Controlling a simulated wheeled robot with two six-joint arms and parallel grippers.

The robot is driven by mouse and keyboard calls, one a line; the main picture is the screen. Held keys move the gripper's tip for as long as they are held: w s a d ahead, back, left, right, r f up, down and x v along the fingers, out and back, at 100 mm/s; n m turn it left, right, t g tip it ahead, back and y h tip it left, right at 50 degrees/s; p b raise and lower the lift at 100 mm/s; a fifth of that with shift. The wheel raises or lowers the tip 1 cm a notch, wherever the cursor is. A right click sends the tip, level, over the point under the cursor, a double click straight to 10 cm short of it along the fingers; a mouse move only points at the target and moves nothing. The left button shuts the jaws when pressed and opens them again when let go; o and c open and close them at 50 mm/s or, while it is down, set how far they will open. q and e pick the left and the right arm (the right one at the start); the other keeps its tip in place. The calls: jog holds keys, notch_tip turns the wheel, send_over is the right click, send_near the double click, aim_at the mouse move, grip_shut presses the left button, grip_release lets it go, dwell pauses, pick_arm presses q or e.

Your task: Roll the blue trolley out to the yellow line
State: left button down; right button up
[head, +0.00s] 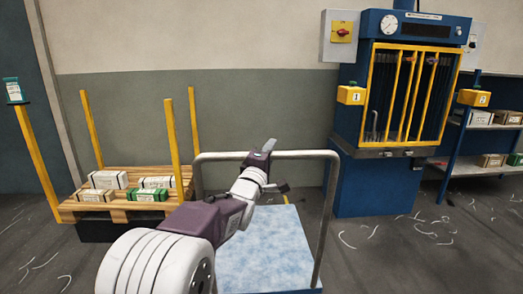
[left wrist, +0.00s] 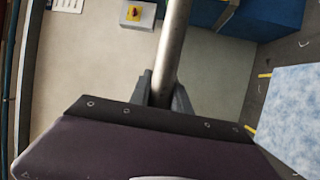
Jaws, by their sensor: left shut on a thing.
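The blue trolley (head: 265,250) stands in front of me, with a mottled light-blue deck and a grey tubular handle (head: 310,154). The deck also shows at the right of the left wrist view (left wrist: 290,115). My left gripper (head: 265,150) is shut on the top bar of the handle. In the left wrist view the handle bar (left wrist: 174,50) runs between the two fingers (left wrist: 162,92). A short yellow strip (head: 285,199) shows on the floor behind the deck; I cannot tell whether it is the yellow line. My right gripper is not in view.
A wooden pallet (head: 122,206) with yellow posts and several boxes stands left of the trolley. A blue press (head: 375,185) with a yellow barred guard stands behind on the right, beside a blue shelf (head: 470,160). The floor at right has pale scraps but is otherwise open.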

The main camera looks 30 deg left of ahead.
pick_arm(q)
jog(key=shift+s+d+r, duration=0.2)
jog(key=shift+s+d, duration=0.15)
jog(key=shift+s, duration=0.35)
jog(key=shift+w+a+f, duration=0.1)
jog(key=shift+w+f, duration=0.2)
jog(key=c, duration=1.2)
grip_release()
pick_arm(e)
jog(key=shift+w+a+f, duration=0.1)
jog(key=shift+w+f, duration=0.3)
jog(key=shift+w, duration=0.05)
pick_arm(q)
jog(key=shift+r, duration=0.1)
jog(key=p+v, duration=0.1)
jog(key=v, duration=0.8)
jog(key=shift+p, duration=0.4)
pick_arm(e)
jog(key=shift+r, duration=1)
